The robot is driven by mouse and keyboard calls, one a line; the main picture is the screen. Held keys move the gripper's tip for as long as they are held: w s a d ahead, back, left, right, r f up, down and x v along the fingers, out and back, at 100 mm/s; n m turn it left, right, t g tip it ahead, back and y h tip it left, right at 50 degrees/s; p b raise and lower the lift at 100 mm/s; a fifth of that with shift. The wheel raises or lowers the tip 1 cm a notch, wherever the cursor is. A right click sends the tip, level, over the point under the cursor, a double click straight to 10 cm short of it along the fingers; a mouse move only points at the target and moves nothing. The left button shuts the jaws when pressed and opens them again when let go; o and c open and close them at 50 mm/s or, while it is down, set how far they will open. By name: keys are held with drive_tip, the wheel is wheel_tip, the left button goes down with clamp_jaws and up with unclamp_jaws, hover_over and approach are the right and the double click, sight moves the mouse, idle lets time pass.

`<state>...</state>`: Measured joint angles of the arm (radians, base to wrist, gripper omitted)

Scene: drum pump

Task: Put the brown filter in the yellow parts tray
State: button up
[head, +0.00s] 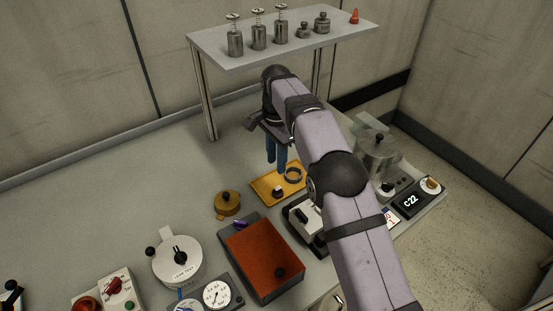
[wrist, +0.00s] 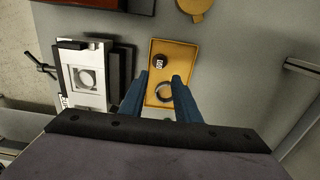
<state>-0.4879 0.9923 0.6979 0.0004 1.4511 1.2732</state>
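The yellow parts tray (head: 262,183) lies on the bench below my gripper; it also shows in the wrist view (wrist: 186,52). A small dark brown round piece with a white marked top (wrist: 161,62), apparently the brown filter, sits inside the tray towards one end; it shows in the head view too (head: 278,191). A grey ring (wrist: 163,93) lies in the same tray, apart from it. My gripper (head: 276,164) is above the tray, its blue fingers pointing down. In the wrist view the fingers (wrist: 158,94) are apart with nothing held between them.
A brass-coloured lidded pot (head: 228,205) stands left of the tray. A red-orange bin (head: 262,258) holding a dark round piece is in front. A white clamp fixture (wrist: 84,78) stands beside the tray. A raised shelf (head: 290,42) with metal weights is behind. Bench left of the pot is clear.

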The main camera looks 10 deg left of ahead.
drive_tip(key=shift+r, duration=0.35)
drive_tip(key=shift+d, duration=0.15)
drive_tip(key=s+d+r+n, duration=0.15)
drive_tip(key=s+d, duration=0.25)
drive_tip(key=d, duration=0.4)
drive_tip(key=s+d+n, duration=0.3)
drive_tip(key=s+d, duration=0.1)
drive_tip(key=d, duration=0.4)
drive_tip(key=s+d+f+n, duration=0.2)
drive_tip(key=s+d, duration=0.3)
drive_tip(key=s, duration=0.5)
drive_tip(key=s+d+f+n, duration=0.2)
drive_tip(key=s+d+f, duration=0.2)
drive_tip(key=s, duration=0.6)
drive_tip(key=shift+s+d, duration=0.3)
drive_tip(key=shift+d, duration=0.5)
drive_tip(key=shift+n, duration=0.25)
